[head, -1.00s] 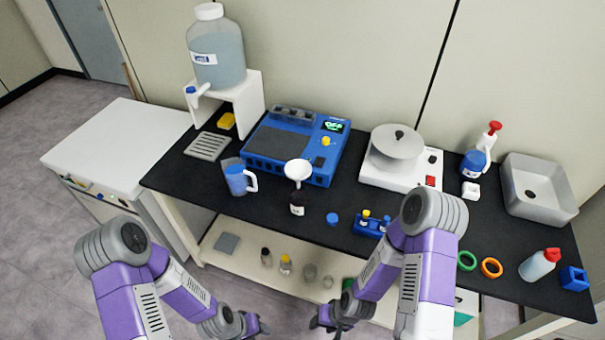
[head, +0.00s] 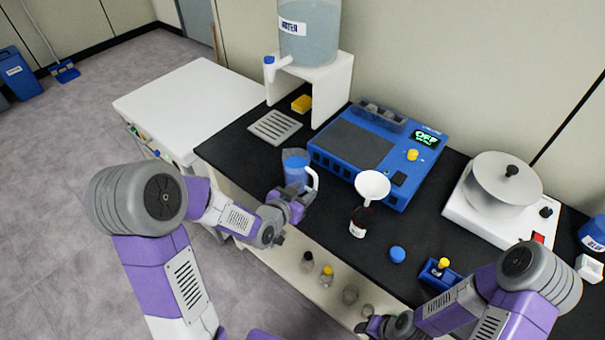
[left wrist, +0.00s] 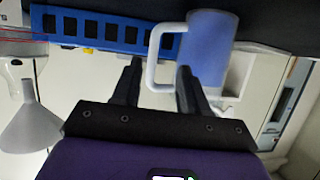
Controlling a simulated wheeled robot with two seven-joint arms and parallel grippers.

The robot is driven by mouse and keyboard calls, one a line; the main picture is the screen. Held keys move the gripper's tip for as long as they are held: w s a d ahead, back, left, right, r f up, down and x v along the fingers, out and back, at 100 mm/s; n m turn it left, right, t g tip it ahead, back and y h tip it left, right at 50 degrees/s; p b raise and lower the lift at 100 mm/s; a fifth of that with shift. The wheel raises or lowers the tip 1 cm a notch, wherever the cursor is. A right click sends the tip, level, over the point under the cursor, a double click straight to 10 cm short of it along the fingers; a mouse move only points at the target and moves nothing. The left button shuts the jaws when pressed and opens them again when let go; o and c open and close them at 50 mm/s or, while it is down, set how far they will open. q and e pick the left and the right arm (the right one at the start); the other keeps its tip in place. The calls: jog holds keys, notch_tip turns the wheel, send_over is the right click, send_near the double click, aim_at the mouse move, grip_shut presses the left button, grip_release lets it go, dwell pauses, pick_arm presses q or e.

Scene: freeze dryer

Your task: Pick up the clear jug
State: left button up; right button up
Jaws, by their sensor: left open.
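The clear jug (head: 296,169), which looks blue in its body with a white handle, stands on the black bench top near the front edge. My left gripper (head: 291,200) is just in front of it, open and empty. In the left wrist view the jug (left wrist: 208,50) appears upside down, and its handle (left wrist: 153,62) shows between the two open fingers (left wrist: 160,75), which do not close on it. My right gripper (head: 372,326) is low at the bottom of the head view, away from the jug; its jaws are too unclear to read.
A blue device (head: 375,150) stands behind the jug. A water container (head: 310,38) on a white stand and a drain grate (head: 275,126) are behind left. Bottles stand on the lower shelf.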

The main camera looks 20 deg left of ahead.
aim_at(314, 186)
pick_arm(q)
jog(key=x, duration=0.3)
jog(key=d+b+x, duration=0.1)
jog(key=x, duration=0.2)
jog(key=shift+r, duration=0.1)
grip_shut()
